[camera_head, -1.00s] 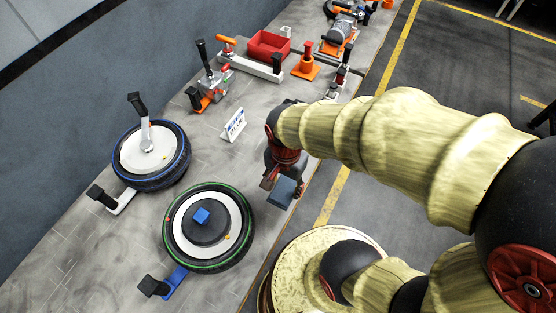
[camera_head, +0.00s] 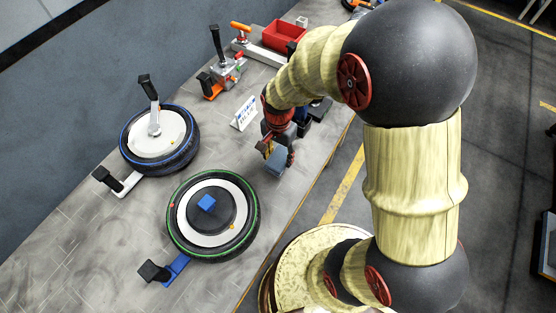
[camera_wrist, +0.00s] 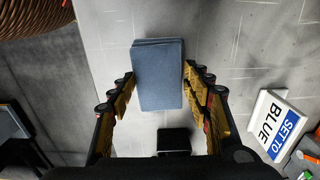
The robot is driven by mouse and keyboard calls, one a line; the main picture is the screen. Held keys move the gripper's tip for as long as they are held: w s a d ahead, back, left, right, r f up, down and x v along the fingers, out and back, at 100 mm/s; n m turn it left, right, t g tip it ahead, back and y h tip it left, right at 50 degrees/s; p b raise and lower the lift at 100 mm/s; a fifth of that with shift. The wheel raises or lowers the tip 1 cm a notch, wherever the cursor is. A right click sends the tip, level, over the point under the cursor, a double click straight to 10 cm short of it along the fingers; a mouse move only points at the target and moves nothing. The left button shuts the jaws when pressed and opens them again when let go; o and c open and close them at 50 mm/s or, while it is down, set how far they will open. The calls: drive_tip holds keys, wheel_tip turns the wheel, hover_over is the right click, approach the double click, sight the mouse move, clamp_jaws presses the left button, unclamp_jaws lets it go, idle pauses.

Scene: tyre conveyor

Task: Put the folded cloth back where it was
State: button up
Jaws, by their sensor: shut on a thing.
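The folded cloth, a blue-grey flat block, shows at my gripper (camera_head: 273,153) in the head view (camera_head: 279,161) and between the fingers in the wrist view (camera_wrist: 158,75). My gripper (camera_wrist: 158,82) is shut on the cloth, with one finger along each side of it. The cloth is near the right edge of the grey bench (camera_head: 95,238), to the right of the green-ringed tyre. I cannot tell whether the cloth touches the bench.
The green-ringed tyre (camera_head: 181,222) and blue-ringed tyre (camera_head: 186,153) lie to the left. A white sign (camera_head: 244,113) reading "SET TO BLUE" stands behind my gripper. A red bin (camera_head: 285,33) is further back. A black block (camera_wrist: 174,141) shows below the cloth in the wrist view.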

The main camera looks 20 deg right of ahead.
sight(278, 156)
drive_tip(key=shift+w+f, duration=0.15)
drive_tip(key=shift+f, duration=0.1)
drive_tip(key=shift+w+f+b, duration=0.1)
drive_tip(key=shift+f+b, duration=0.4)
drive_tip(key=shift+f, duration=1.05)
drive_tip(key=shift+f, duration=0.1)
drive_tip(key=o, duration=1.3)
drive_tip(key=shift+c, duration=0.2)
